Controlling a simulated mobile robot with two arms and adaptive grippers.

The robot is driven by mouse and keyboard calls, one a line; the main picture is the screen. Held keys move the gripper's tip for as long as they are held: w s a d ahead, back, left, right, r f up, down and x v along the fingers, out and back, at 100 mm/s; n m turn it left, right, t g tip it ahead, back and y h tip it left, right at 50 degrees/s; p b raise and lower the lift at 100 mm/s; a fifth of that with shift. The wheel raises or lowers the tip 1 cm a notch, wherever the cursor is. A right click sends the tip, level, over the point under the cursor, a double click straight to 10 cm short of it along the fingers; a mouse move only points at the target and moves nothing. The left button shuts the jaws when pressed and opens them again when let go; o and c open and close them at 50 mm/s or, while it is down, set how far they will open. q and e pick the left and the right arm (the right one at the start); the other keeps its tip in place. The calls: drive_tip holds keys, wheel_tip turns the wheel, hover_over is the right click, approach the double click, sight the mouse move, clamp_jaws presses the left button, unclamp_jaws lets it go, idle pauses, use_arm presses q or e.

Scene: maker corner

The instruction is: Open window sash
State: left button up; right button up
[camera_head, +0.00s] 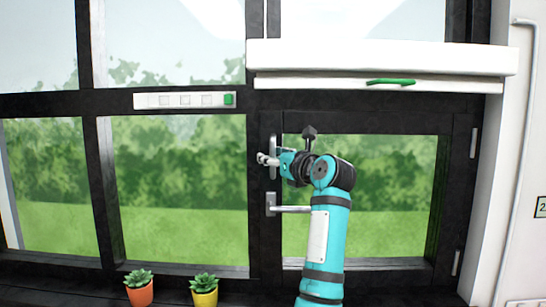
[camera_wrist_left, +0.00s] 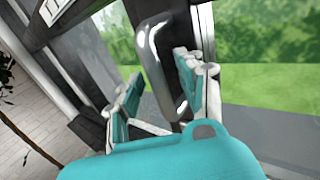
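The window sash (camera_head: 428,195) is the dark-framed pane on the right in the head view, with hinges on its right side. It looks closed in its frame. A metal lever handle (camera_head: 290,209) sticks out horizontally at its left edge. Above it is an upright metal pull handle (camera_head: 273,142), partly hidden by my gripper. My left gripper (camera_head: 267,159) is at this pull handle. In the left wrist view, the open fingers of the gripper (camera_wrist_left: 160,95) stand on either side of the pull handle (camera_wrist_left: 153,50), with gaps visible. My right gripper is not in view.
An orange pot (camera_head: 139,291) and a yellow pot (camera_head: 205,294) with plants stand below the window at left. A white blind box (camera_head: 380,57) with a green handle (camera_head: 391,82) hangs above the sash. A white switch strip (camera_head: 185,100) is on the crossbar.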

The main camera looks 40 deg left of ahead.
use_arm(q)
drive_tip(key=shift+c, duration=0.5)
clamp_jaws()
drive_tip(key=shift+s, duration=0.1)
drive_tip(key=s+d+n+g+b, duration=0.2)
drive_tip(key=s+d+g+b, duration=0.1)
drive_tip(key=s+d, duration=0.3)
drive_tip(key=shift+d+y, duration=0.3)
drive_tip(key=shift+d, duration=0.25)
